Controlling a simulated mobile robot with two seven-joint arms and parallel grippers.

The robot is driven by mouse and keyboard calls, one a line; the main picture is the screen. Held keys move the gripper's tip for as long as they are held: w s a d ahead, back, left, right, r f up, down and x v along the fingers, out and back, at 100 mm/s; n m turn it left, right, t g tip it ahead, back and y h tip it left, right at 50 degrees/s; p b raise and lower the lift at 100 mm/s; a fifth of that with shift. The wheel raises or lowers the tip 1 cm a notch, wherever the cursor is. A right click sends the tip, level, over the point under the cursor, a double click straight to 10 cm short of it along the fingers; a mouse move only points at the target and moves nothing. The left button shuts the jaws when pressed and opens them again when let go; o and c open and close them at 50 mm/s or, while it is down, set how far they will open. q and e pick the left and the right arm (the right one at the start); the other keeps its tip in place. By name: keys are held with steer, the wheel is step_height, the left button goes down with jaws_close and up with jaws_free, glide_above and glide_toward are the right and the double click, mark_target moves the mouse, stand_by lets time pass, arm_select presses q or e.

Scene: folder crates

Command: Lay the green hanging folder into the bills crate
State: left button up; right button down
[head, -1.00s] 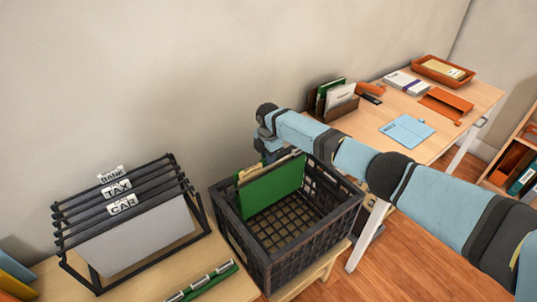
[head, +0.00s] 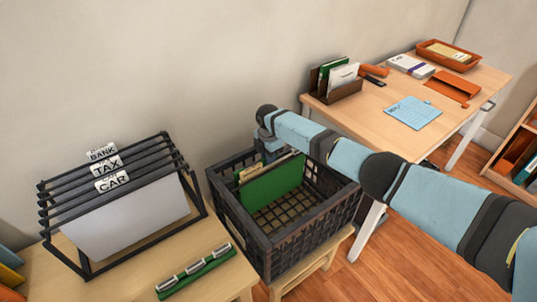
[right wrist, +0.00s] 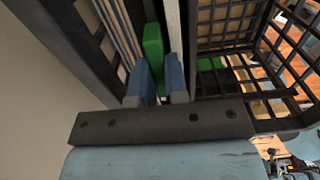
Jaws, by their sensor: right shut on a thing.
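The green hanging folder (head: 272,188) stands upright inside the black lattice crate (head: 290,243), near its back wall. Its lower part is inside the crate. No label marking the crate as bills is readable. My right gripper (head: 272,152) is at the back of the crate, above the folder's top edge, and mostly hidden by its own arm. In the right wrist view its two blue fingers (right wrist: 158,80) are closed on a green piece of the folder (right wrist: 153,45), with the crate's lattice (right wrist: 225,30) to the right. My left gripper is not in view.
A black rack (head: 90,262) with hanging files tagged BANK, TAX and CAR stands left of the crate. A green tray with silver cylinders (head: 195,272) lies in front. A desk (head: 372,125) with papers and an organizer is at the back right.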

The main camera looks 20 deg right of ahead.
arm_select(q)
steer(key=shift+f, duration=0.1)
arm_select(e)
steer(key=shift+f, duration=0.4)
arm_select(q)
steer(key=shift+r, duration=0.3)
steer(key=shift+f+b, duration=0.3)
arm_select(e)
steer(key=shift+f, duration=0.25)
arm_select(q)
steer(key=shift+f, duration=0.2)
arm_select(e)
steer(key=shift+f, duration=0.2)
steer(key=c, duration=1.1)
jaws_free()
